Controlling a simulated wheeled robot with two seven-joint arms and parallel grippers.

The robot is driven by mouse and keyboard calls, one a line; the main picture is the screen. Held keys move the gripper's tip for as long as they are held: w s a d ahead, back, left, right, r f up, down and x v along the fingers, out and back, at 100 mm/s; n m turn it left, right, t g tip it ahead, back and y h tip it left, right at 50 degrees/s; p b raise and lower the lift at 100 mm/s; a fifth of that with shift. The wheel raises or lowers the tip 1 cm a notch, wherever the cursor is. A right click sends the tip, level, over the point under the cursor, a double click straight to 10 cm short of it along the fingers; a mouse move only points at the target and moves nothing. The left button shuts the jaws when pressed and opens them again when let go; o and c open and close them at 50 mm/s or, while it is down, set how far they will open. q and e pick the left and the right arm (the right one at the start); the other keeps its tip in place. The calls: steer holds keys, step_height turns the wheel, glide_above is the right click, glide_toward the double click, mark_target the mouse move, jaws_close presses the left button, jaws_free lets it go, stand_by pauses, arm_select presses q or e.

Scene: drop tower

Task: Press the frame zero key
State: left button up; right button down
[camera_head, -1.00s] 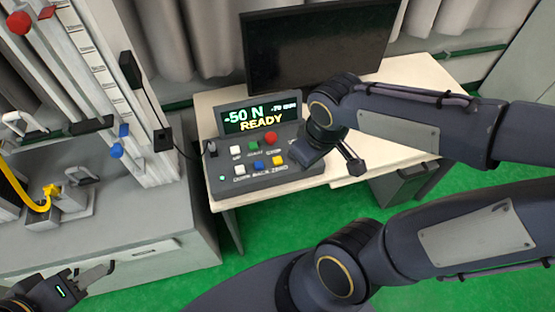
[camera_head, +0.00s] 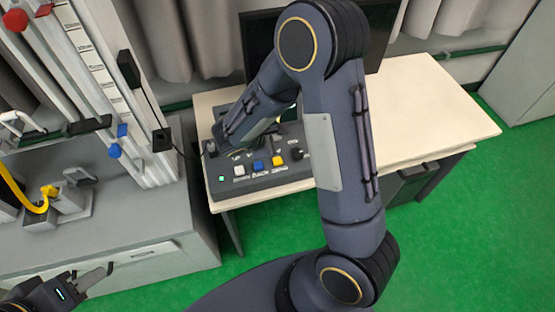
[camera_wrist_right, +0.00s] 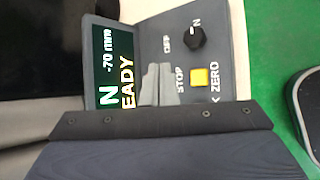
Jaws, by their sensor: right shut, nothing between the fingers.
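The control box (camera_head: 290,182) stands on the pale desk. Its yellow key (camera_head: 278,160) is at the right end of the front row, beside a blue key (camera_head: 258,166) and a white key (camera_head: 239,171). In the right wrist view the yellow key (camera_wrist_right: 198,77) sits by the word ZERO. My right gripper (camera_wrist_right: 160,85) is shut and empty over the panel near the STOP label, to the left of the yellow key in that view. My forearm hides its fingertips in the head view. My left gripper (camera_head: 95,277) is at the lower left, far from the box; its finger gap is unclear.
A black knob (camera_wrist_right: 196,38) is near the yellow key. A dark monitor (camera_head: 256,35) stands behind the box. The drop tower (camera_head: 105,85) is at the left, with a cable running to the box. The desk's right part (camera_head: 430,110) is clear.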

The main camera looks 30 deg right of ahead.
steer(key=shift+f, duration=0.1)
steer(key=b, duration=0.6)
glide_above(275, 163)
step_height(275, 163, down, 8)
steer(key=shift+w+r, duration=0.1)
steer(key=shift+f+b, duration=0.45)
stand_by(1.3)
steer(key=shift+f+b, duration=0.4)
steer(key=shift+b, duration=0.25)
steer(key=shift+f+b, duration=0.5)
steer(key=shift+b, duration=0.15)
stand_by(0.5)
stand_by(0.3)
steer(key=shift+r+p, duration=0.5)
steer(key=shift+r, duration=0.45)
